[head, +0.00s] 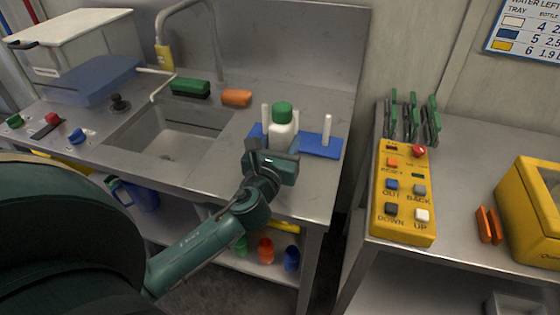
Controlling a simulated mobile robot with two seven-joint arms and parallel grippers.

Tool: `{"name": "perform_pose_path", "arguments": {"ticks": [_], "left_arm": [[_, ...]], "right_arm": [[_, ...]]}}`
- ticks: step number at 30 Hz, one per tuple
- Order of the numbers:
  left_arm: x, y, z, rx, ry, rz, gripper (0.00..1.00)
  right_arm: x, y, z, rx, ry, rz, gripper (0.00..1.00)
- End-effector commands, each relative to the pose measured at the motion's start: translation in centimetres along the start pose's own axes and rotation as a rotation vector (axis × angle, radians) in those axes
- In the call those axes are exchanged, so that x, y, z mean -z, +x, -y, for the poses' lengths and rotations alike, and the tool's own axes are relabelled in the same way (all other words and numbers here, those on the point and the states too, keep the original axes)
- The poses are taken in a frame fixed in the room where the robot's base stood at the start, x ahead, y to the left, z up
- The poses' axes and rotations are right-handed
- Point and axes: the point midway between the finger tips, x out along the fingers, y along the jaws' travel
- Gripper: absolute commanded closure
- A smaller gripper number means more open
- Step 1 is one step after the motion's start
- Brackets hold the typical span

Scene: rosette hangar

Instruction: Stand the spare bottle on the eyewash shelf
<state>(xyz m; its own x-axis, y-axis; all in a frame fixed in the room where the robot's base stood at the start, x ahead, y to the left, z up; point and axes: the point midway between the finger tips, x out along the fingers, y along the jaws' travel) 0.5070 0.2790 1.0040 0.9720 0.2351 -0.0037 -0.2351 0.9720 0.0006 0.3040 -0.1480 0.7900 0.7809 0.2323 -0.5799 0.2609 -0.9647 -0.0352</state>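A white bottle with a green cap (282,127) is upright at the right end of the sink counter. Behind and beside it is a flat blue base with two white posts (320,148), perhaps the eyewash shelf; no label shows. My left gripper (272,150) is at the bottle's lower part, on the near side, and hides its bottom. I cannot tell whether its fingers touch the bottle, or whether the bottle rests on the blue base or is held above it. My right gripper is not in view.
The sink (170,140) lies left of the bottle, with a green brush (190,88) and an orange sponge (237,97) behind it. A yellow button box (404,195) is on the right table, beyond a gap. Coloured cups (266,250) stand on the lower shelf.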

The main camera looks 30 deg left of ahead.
Motion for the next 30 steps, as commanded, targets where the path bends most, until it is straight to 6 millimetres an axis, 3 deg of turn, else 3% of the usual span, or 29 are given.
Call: {"name": "perform_pose_path", "arguments": {"ticks": [10, 24, 25, 30], "left_arm": [[4.0, 0.0, 0.0, 0.000, -0.002, 0.004, 1.00], [4.7, 0.1, 0.0, 0.001, -0.001, 0.006, 1.00], [4.7, 0.0, 0.0, 0.000, -0.001, 0.002, 0.54], [4.7, 0.0, 0.0, 0.001, -0.001, 0.002, 0.40]], "right_arm": [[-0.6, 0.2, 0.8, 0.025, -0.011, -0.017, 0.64], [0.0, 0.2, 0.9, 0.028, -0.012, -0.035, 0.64], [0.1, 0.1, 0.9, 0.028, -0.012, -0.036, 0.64], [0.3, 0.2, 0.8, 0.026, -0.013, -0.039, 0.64]]}}
